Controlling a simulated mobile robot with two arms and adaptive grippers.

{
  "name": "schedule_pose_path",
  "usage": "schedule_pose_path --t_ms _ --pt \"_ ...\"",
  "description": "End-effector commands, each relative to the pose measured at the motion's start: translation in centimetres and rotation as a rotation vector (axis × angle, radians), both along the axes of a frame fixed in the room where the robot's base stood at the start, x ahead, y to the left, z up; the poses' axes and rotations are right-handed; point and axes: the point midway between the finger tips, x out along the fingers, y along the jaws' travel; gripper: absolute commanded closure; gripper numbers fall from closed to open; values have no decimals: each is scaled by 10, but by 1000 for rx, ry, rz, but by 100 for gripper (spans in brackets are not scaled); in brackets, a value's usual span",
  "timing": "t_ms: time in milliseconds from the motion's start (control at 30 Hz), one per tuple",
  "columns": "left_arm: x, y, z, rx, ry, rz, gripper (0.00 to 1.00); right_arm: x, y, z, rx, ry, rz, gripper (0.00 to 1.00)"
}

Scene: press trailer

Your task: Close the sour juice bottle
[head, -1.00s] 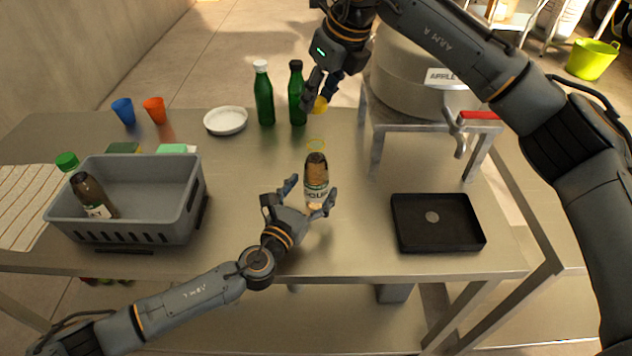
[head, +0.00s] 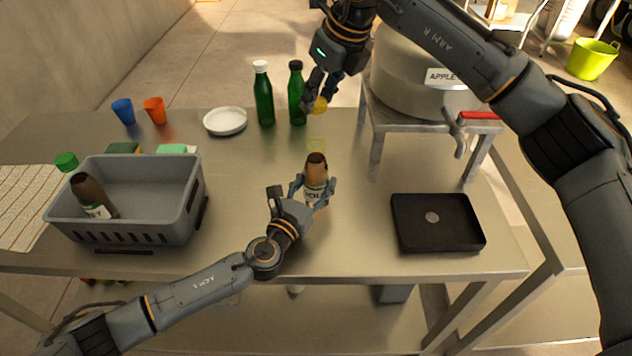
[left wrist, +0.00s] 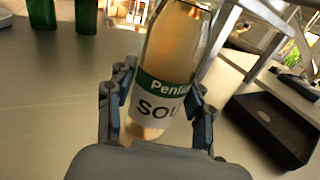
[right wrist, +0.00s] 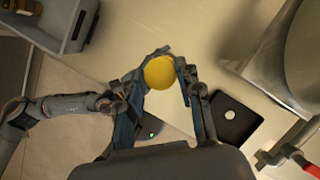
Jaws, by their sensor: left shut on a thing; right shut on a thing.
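The sour juice bottle (head: 316,170) stands upright on the metal table, with brownish juice and a green and white label. It fills the middle of the left wrist view (left wrist: 172,50). My left gripper (head: 315,190) is shut on its lower body, a finger on each side. A faint yellow ring (head: 316,145) shows just above the bottle's brown part. My right gripper (head: 317,101) is shut on a round yellow cap (right wrist: 159,73). In the head view, the cap appears farther up than the bottle, apart from it. The cap's underside is hidden.
A grey crate (head: 150,237) holding a dark bottle (head: 91,195) stands left. A black tray (head: 460,240) lies right, below a tap with a red handle (head: 478,115). Green bottles (head: 264,98), a white plate (head: 225,121) and cups stand at the back.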

Motion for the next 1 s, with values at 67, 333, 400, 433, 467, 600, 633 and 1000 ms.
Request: schedule_pose_path --t_ms 67,333,400,433,467,600,633,1000 --pt "0 0 0 1 0 0 100 0 0 -2 0 0 0 75" --pt "0 0 0 1 0 1 100 0 0 -35 6 2 0 75" --pt "0 0 0 1 0 1 100 0 0 -44 8 1 -1 75" --pt "0 0 0 1 0 1 100 0 0 -47 9 -1 -1 75" --pt "0 0 0 1 0 1 100 0 0 -48 10 -2 -1 75" --pt "0 0 0 1 0 1 100 0 0 -49 10 -3 0 75" --pt "0 0 0 1 0 1 100 0 0 -49 10 -3 0 75" --pt "0 0 0 1 0 1 100 0 0 -50 9 -2 0 75"
